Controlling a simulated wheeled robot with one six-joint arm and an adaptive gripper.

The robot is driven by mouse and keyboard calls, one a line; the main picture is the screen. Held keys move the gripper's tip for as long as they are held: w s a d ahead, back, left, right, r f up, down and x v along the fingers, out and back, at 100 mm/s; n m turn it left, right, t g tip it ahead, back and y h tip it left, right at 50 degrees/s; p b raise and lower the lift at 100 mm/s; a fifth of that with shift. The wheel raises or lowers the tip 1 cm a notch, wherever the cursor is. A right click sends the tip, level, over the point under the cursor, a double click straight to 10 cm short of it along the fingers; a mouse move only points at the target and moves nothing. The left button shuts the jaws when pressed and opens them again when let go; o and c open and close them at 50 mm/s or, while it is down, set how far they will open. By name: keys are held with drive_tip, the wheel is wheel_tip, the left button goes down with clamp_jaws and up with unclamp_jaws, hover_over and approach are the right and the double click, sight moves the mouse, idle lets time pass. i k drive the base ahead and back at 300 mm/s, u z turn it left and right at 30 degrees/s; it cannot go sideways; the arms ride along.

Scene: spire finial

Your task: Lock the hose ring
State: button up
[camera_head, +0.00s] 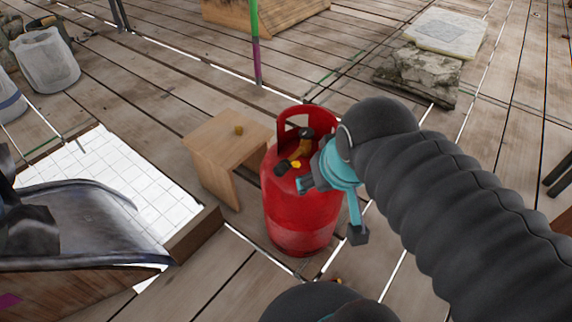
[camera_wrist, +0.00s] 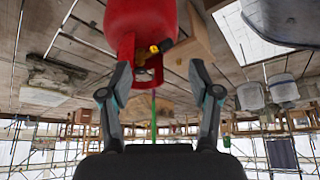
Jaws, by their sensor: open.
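A red gas cylinder (camera_head: 300,215) stands upright on the plank floor, with a red collar handle on top. A dark and brass-coloured valve fitting (camera_head: 300,153) sits inside the collar, with a small yellow piece (camera_head: 296,164) on it. I cannot tell which part is the hose ring. My gripper (camera_head: 330,210) is at the cylinder's right side, open and empty. In the wrist view, which is upside down, my gripper (camera_wrist: 158,72) has its fingers spread, with the cylinder (camera_wrist: 140,22) and the yellow piece (camera_wrist: 154,48) beyond them. Whether a finger touches the cylinder is unclear.
A white gridded panel (camera_head: 160,185) lies at the left. Stone slabs (camera_head: 420,74) lie at the back right. A green and purple pole (camera_head: 255,50) stands behind.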

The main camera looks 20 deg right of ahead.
sight(294, 163)
drive_tip(key=z, duration=0.05)
drive_tip(key=k, duration=0.5)
drive_tip(key=u, duration=1.2)
drive_tip(key=i, duration=0.7)
drive_tip(key=z, duration=1.15)
